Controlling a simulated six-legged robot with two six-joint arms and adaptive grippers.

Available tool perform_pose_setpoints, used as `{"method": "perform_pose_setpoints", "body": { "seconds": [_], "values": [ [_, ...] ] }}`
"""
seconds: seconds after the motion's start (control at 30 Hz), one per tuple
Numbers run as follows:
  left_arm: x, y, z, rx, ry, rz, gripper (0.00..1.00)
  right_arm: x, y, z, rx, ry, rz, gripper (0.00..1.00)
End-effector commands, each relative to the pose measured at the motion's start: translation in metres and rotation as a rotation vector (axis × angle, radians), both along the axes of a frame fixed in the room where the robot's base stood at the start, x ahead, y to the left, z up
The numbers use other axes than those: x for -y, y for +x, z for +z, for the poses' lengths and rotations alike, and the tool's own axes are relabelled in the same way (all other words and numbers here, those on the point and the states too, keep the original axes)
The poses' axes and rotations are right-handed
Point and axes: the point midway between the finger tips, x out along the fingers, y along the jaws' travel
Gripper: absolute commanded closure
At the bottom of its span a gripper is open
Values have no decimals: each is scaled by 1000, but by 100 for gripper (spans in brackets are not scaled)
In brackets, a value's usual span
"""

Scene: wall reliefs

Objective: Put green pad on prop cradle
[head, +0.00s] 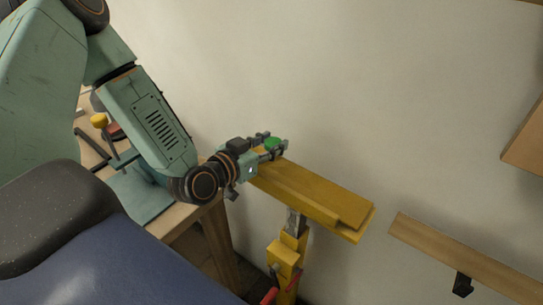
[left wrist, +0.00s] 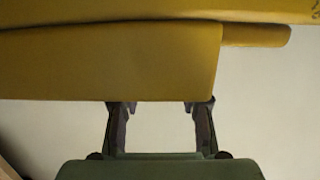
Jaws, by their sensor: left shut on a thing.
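The green pad (head: 273,143) is a small bright green piece between the fingers of my left gripper (head: 272,148) in the head view. The cradle is a long yellow trough on a yellow post. In the left wrist view, the cradle's yellow board (left wrist: 110,65) fills the upper part, and my left fingertips (left wrist: 159,104) reach its lower edge. I cannot make out the pad there, nor tell whether it touches the cradle. My right gripper is not in view.
A wooden workbench (head: 170,228) with a clamp-like tool (head: 117,152) stands at the left, partly behind my arm. A wooden rail (head: 460,255) with a dark bracket is on the pale wall at the right. A wooden panel (head: 527,140) shows at the right edge.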

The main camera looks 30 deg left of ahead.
Motion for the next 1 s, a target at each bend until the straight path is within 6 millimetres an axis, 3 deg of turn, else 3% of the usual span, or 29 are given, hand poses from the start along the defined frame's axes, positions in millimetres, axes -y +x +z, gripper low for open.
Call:
{"method": "perform_pose_setpoints", "body": {
  "seconds": [0.03, 0.17, 0.5, 0.53, 0.8, 1.0],
  "values": [
    [1, 0, -12, -6, 4, -4, 73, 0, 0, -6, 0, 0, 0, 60],
    [1, 1, -28, -4, 4, -4, 73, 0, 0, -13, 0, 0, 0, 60],
    [1, 2, -29, -2, 1, -2, 73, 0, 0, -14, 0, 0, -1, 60],
    [1, 2, -29, -2, 1, -1, 61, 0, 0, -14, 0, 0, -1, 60],
    [1, 2, -29, -3, 1, -2, 39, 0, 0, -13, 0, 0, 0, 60],
    [1, 2, -29, -2, 1, -2, 39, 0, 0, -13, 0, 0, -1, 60]
  ]
}}
